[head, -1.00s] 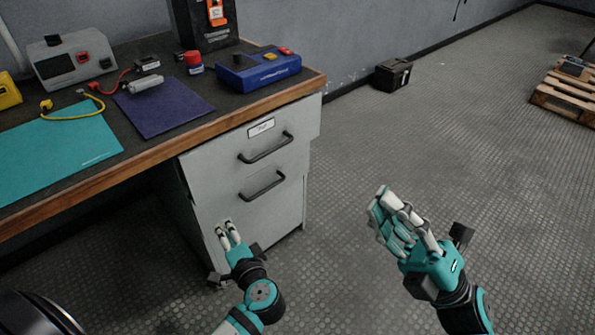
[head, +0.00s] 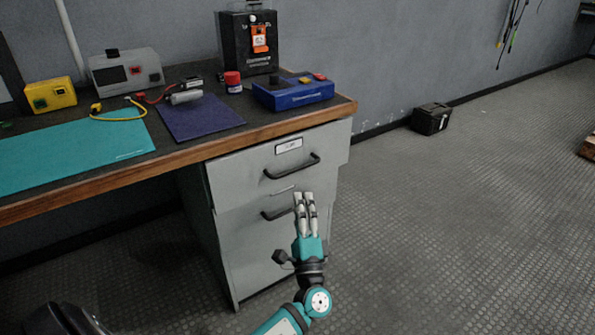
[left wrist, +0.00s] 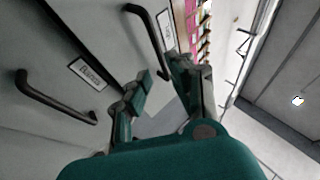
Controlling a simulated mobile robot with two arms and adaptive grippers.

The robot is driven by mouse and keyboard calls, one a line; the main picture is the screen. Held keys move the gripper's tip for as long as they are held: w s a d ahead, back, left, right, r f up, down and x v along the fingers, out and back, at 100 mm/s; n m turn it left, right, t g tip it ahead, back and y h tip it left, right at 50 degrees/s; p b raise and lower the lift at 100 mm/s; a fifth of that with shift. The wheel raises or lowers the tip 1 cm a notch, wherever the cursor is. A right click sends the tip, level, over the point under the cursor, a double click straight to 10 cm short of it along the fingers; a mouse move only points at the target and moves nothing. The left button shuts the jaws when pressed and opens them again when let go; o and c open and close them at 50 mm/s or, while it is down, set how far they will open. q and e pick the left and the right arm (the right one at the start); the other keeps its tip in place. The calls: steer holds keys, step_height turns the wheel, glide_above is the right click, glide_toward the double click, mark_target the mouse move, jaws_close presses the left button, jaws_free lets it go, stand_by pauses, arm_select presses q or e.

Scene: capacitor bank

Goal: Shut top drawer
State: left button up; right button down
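The top drawer (head: 240,175) is a light grey front with a black bar handle (head: 292,167) and a label, under the desk top. Its right end sticks out past the drawer below. My left gripper (head: 305,197) is in front of the lower drawer, just below the top handle, and partly hides the lower handle (head: 275,213). In the left wrist view its fingers (left wrist: 163,85) are apart with nothing between them. The top handle (left wrist: 148,38) shows beyond the fingertips, apart from them. My right gripper is out of view.
The wooden-edged desk (head: 180,157) holds a blue box (head: 293,93), a purple mat (head: 205,121), a teal mat (head: 80,150) and a yellow device (head: 50,95). A black case (head: 431,119) stands by the wall.

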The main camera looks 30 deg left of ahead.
mark_target(297, 170)
arm_select(q)
steer(key=x, duration=0.9)
steer(key=shift+b, duration=0.3)
jaws_close()
